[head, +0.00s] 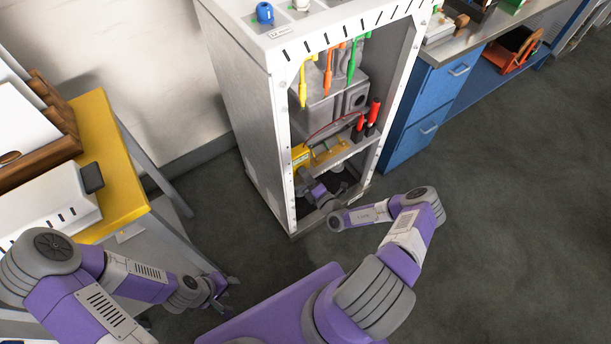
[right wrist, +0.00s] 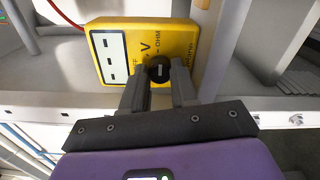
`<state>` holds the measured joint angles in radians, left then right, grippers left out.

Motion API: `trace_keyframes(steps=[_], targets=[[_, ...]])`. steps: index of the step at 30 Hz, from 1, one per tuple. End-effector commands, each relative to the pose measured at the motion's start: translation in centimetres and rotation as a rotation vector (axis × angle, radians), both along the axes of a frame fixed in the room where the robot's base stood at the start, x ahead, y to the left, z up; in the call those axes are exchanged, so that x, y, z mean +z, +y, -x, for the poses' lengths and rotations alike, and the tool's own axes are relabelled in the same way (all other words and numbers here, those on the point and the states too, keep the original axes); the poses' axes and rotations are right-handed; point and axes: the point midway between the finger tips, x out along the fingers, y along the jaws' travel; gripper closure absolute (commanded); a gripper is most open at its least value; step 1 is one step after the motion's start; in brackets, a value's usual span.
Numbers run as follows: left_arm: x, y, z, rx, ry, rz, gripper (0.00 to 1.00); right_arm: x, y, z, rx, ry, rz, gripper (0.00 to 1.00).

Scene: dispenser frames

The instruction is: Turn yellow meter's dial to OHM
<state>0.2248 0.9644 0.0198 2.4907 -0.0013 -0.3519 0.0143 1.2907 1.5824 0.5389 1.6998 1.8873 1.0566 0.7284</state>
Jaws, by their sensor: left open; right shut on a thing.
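The yellow meter (right wrist: 118,48) lies on a shelf in the right wrist view, with white panels on its left part. "V" and "OHM" are printed around its black round dial (right wrist: 158,67). My right gripper (right wrist: 158,78) is shut on the dial, one finger on each side. The dial bears a small pale mark; which label it points to I cannot tell. In the head view the meter (head: 301,154) shows inside the cabinet, and my right gripper (head: 312,188) reaches in at the lower opening. My left gripper (head: 220,290) is open and empty, outside the cabinet at lower left.
The white cabinet (head: 238,95) has an open front with hanging yellow, orange and green tools. Red-handled tools (head: 372,112) stand beside the meter's shelf. A yellow-topped bench (head: 110,165) is at left and blue drawers (head: 428,110) at right. The floor at right is clear.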

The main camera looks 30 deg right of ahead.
Motion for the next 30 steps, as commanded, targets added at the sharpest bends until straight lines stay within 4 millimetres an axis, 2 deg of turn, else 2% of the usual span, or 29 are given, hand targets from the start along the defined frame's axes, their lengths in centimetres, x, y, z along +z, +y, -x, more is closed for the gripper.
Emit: trace_keyframes(steps=[11,12,17,26,30], targets=[[0.0,0.0,0.0,0.0,0.0,0.0,0.57,-0.1,0.2,0.1,0.003,0.004,-0.008,1.0],[0.0,0.0,0.0,0.0,0.0,0.0,0.57,-0.1,0.2,0.1,0.003,0.004,-0.008,0.69],[0.0,0.0,0.0,0.0,0.0,0.0,0.57,-0.1,0.1,0.1,0.003,0.003,-0.007,0.46],[0.1,0.0,0.0,0.0,0.0,0.0,0.57,0.0,0.0,0.2,0.001,0.003,-0.005,0.46],[0.6,0.0,0.0,0.0,0.0,0.0,0.57,0.1,-0.1,1.9,-0.001,0.004,-0.006,0.46]])
